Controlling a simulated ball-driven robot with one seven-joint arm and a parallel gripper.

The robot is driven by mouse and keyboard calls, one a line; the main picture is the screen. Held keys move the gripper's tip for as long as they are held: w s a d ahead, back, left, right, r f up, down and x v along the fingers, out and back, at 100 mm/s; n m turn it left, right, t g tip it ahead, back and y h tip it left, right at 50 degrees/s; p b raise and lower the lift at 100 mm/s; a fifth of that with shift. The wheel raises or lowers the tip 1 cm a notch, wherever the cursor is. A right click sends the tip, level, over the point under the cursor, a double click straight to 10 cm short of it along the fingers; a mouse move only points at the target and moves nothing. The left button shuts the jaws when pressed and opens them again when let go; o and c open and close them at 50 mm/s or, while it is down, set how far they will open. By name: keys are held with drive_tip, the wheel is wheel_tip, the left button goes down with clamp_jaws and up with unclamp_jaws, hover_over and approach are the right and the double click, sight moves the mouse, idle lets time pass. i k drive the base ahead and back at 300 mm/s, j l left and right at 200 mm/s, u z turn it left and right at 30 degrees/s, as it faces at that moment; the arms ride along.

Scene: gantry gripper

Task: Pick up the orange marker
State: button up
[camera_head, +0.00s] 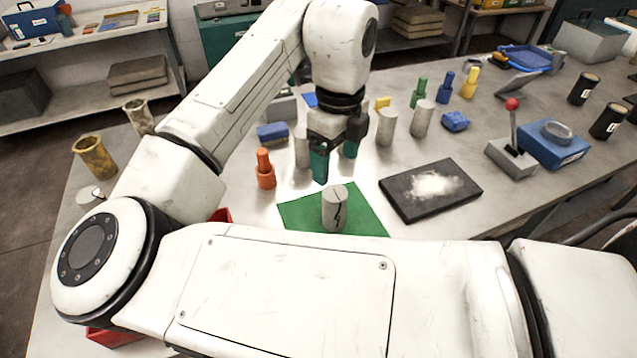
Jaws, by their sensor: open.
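The orange marker (265,170) stands upright on the metal table, left of my gripper and just behind the left corner of a green mat. My gripper (335,165) points down over the table, to the right of the marker and apart from it. Its two teal fingertips are spread, and no object shows held between them. The fingertips are a little above the level of the table items, though the exact height is hard to tell.
A cracked grey cylinder (335,208) stands on the green mat (368,222). Grey cylinders (386,127) and a blue block (272,133) stand near my gripper. A dark plate with white powder (400,200) lies right. Green (418,92), blue (445,88) and yellow (469,84) markers stand behind. My arm hides the front.

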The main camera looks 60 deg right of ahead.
sight(263, 157)
drive_tip(key=i+l, duration=0.75)
drive_tip(key=l, duration=0.25)
